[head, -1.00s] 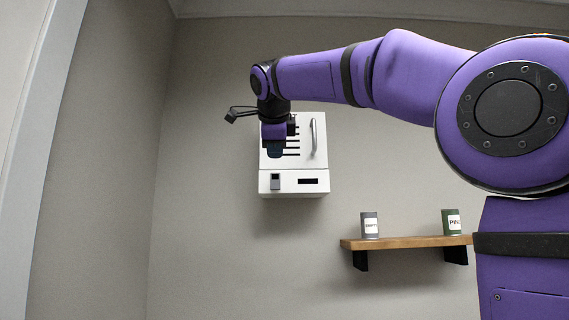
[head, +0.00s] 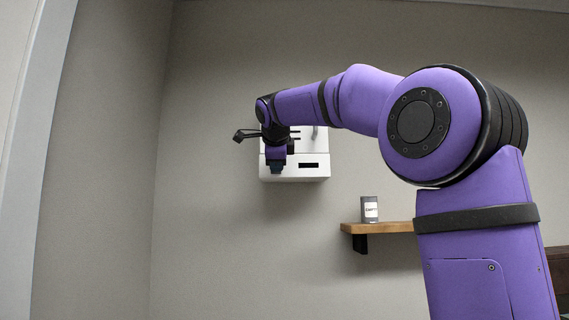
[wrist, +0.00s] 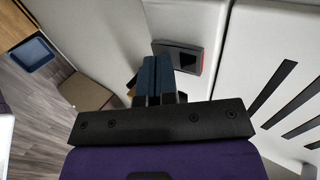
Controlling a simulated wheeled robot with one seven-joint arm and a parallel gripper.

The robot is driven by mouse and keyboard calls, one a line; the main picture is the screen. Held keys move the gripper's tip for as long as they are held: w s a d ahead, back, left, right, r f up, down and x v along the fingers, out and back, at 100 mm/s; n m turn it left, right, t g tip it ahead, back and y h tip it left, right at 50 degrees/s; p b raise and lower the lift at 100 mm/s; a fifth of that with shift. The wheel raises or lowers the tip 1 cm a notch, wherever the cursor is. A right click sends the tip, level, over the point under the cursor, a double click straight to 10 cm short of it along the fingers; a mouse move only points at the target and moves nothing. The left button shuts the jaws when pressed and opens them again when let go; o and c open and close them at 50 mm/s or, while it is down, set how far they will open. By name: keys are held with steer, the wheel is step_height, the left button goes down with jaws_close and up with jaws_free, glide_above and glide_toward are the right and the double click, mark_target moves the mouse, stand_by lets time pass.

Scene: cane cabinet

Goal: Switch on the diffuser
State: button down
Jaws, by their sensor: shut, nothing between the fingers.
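The diffuser is a white box (head: 312,160) on the wall, with dark slots in its upper front and a black window low on its front. Its switch (wrist: 188,53), a grey-framed rocker with a reddish part, shows in the wrist view just beyond and right of my fingertips. In the head view my gripper hides the switch. My gripper (head: 276,169) points down in front of the diffuser's lower left front. In the wrist view its dark blue fingers (wrist: 158,66) are together and hold nothing. I cannot tell whether they touch the switch.
A wooden shelf (head: 391,228) with a grey can (head: 369,209) is on the wall to the lower right; my arm hides its right end. The wall left of the diffuser is bare. The wrist view shows a blue tray (wrist: 30,54) far below on the left.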

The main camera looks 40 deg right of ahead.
steer(key=shift+w+d, duration=0.1)
stand_by(0.4)
steer(key=shift+r, duration=0.8)
